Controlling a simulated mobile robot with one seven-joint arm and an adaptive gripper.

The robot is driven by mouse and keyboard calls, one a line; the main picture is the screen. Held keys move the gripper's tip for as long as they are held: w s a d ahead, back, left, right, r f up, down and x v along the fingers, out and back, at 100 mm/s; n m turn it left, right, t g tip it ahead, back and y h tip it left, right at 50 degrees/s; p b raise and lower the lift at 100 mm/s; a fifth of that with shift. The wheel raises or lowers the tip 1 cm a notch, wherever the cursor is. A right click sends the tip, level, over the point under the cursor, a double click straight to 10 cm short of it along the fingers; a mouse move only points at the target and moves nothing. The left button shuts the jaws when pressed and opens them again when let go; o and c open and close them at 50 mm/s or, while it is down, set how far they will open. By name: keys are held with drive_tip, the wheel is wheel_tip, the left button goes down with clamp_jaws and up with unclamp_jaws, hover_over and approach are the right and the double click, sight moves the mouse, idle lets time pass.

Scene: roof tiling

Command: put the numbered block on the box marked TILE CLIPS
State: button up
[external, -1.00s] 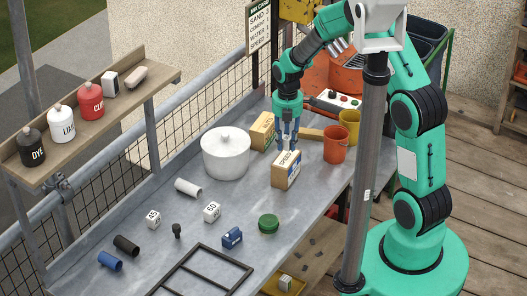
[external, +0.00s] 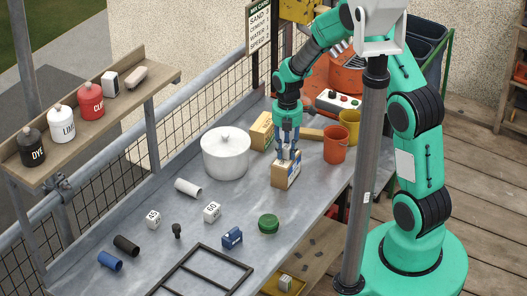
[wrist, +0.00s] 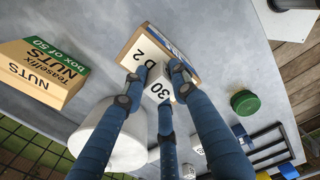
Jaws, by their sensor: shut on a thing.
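My gripper (external: 288,157) is shut on a white block numbered 30 (wrist: 158,91). In the wrist view the block sits between the blue fingers, directly over a small tan box (wrist: 131,49). The box shows a white label with "D 2" and a blue patch, partly covered by the fingers; I cannot read TILE CLIPS on it. In the external view this box (external: 279,181) stands on the grey bench under my fingertips. I cannot tell whether the block touches its top.
A NUTS box (wrist: 38,72) is close beside it, with a white lidded pot (external: 225,158) at left. Orange (external: 335,146) and yellow buckets (external: 349,124) stand to the right. Blocks 60 (external: 212,212) and another (external: 153,219), and a green lid (external: 268,223), lie nearer.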

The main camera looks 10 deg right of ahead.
sight(286, 147)
drive_tip(key=o, duration=1.1)
wheel_tip(286, 147, up, 12)
drive_tip(key=shift+r+p, duration=0.1)
drive_tip(key=shift+p, duration=0.95)
